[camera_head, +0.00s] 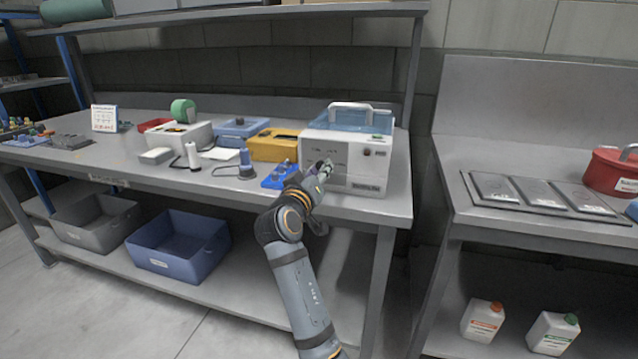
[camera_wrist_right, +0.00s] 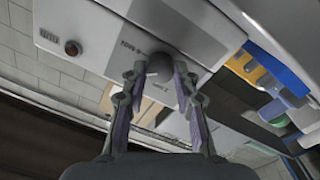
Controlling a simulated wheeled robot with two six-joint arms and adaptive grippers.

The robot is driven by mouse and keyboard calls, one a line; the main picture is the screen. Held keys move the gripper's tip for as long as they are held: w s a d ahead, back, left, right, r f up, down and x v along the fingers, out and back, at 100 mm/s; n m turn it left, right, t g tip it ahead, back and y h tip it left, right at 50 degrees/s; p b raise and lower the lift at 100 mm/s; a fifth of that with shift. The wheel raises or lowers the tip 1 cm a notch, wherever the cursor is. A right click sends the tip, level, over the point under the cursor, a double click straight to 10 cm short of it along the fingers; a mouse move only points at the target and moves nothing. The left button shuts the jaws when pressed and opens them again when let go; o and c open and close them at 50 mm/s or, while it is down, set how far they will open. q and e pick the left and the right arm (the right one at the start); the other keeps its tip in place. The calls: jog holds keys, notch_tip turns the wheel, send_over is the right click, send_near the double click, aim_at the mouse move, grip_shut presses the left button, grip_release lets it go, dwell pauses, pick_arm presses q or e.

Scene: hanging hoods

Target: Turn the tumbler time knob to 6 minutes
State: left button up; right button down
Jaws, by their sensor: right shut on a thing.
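The tumbler (camera_head: 374,171) is a pale box with a blue see-through lid and a handle, standing on the workbench. Its front panel faces me; the wrist view shows the panel (camera_wrist_right: 105,30) tilted. My right gripper (camera_head: 322,170) is at the left part of that panel. In the wrist view the right gripper (camera_wrist_right: 160,72) has its fingers on both sides of a grey round knob (camera_wrist_right: 160,63) and is shut on it. Printed marks show beside the knob, but its exact setting cannot be read. A small dark knob (camera_wrist_right: 73,48) sits elsewhere on the panel. My left gripper is not in view.
A blue rack (camera_head: 277,177) and a yellow box (camera_head: 274,146) stand left of the tumbler. A blue bin (camera_head: 178,246) is on the lower shelf. A second bench at right holds dark flat plates (camera_head: 540,192) and a red pot (camera_head: 612,172).

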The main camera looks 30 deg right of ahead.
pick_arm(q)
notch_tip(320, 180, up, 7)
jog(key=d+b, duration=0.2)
pick_arm(e)
jog(key=m, duration=0.3)
jog(key=shift+f, duration=0.25)
jog(key=m+b, duration=0.2)
jog(key=shift+m, duration=0.3)
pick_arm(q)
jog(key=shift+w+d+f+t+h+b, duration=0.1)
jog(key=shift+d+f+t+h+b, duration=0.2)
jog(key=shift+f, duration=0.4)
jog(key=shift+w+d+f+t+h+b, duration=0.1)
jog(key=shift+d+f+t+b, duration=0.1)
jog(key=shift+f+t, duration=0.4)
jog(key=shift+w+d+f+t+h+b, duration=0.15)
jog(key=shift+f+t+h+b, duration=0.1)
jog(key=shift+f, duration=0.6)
pick_arm(e)
jog(key=shift+w+r+m, duration=0.1)
jog(key=shift+r+m, duration=0.1)
jog(key=shift+m, duration=1.1)
jog(key=shift+g, duration=0.3)
jog(key=c, duration=1)
grip_release()
jog(key=shift+r, duration=0.1)
